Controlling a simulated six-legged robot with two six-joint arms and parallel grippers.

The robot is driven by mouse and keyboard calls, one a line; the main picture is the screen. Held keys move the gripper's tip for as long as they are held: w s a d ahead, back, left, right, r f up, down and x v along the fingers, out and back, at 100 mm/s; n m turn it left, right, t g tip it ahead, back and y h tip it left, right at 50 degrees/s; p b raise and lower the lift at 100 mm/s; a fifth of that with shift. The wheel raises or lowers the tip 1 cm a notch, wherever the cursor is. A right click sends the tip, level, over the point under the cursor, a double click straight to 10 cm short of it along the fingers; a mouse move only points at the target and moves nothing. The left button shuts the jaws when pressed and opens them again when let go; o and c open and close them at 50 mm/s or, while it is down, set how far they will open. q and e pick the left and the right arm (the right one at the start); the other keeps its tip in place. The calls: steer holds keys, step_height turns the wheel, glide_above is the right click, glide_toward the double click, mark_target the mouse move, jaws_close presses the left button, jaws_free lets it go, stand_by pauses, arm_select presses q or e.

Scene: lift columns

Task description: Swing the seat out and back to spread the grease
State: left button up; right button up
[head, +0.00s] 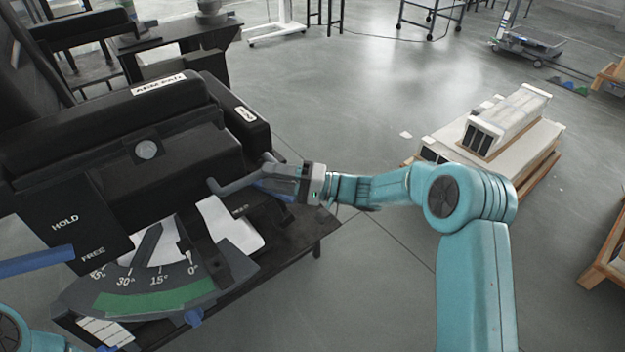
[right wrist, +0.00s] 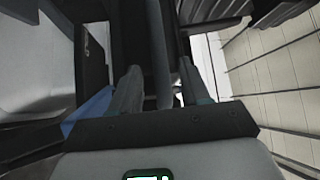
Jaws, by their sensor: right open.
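The black seat (head: 160,165) is at the left in the head view, with a block marked ARM PAD (head: 125,105) above it. A fan-shaped angle scale (head: 150,300) with a green band lies in front, under a dark pointer (head: 147,245). A panel marked HOLD and FREE (head: 68,232) stands beside it. My right gripper (head: 262,180) is at the seat's right side, by a grey bar (head: 232,186). In the right wrist view its open fingers (right wrist: 160,88) stand either side of a dark bar (right wrist: 160,50); contact is unclear. My left gripper is out of view.
A blue bar (head: 35,263) crosses the left edge near the panel. A dark bench (head: 305,228) lies under the seat. White-sided boxes (head: 505,120) on a wooden pallet stand at the right. Open floor (head: 350,110) lies between them and the seat.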

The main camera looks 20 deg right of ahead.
steer(key=p+v, duration=0.1)
steer(key=v, duration=1.1)
steer(key=shift+d, duration=0.2)
steer(key=shift+s, duration=0.1)
